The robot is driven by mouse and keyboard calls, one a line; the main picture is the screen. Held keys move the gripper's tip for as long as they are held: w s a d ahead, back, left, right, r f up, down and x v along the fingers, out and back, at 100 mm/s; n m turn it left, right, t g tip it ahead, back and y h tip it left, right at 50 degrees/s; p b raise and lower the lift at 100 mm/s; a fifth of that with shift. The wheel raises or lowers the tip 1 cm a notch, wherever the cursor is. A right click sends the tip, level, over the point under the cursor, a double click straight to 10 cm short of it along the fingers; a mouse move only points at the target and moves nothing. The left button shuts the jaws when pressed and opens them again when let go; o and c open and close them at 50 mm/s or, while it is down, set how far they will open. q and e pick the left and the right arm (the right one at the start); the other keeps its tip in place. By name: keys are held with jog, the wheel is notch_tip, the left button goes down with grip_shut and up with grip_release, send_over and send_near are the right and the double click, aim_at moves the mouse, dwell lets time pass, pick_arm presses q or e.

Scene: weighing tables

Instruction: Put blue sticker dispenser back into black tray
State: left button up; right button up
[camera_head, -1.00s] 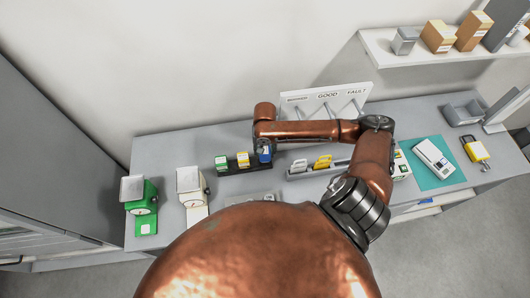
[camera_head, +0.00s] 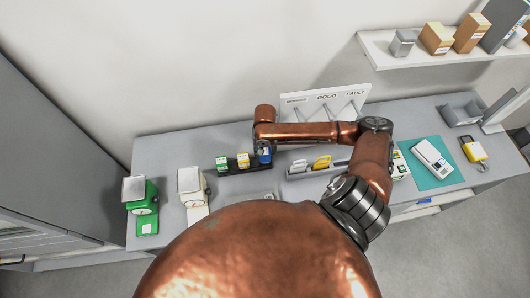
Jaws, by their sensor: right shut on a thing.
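The blue sticker dispenser (camera_head: 265,156) is at the right end of the black tray (camera_head: 231,172), beside a yellow dispenser (camera_head: 243,159) and a green dispenser (camera_head: 221,163) that stand in the tray. My right gripper (camera_head: 264,146) points down from the copper arm and is shut on the blue dispenser. The gripper and arm hide part of the dispenser's top. I cannot tell whether its base touches the tray floor. My left gripper is not in view.
A green scale (camera_head: 142,196) and a white scale (camera_head: 192,184) stand on the left. A grey holder (camera_head: 298,174) with white and yellow items is right of the tray. A teal mat (camera_head: 430,182) with a white device lies further right. A GOOD/FAULT board (camera_head: 312,97) stands behind my arm.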

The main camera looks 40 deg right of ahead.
jog(key=shift+p, duration=0.7)
dwell(0.6)
jog(key=shift+f, duration=0.3)
dwell(0.3)
jog(key=shift+f+b, duration=0.4)
jog(key=shift+f, duration=0.65)
jog(key=o, duration=1.1)
notch_tip(320, 180, up, 12)
jog(key=shift+f, duration=0.1)
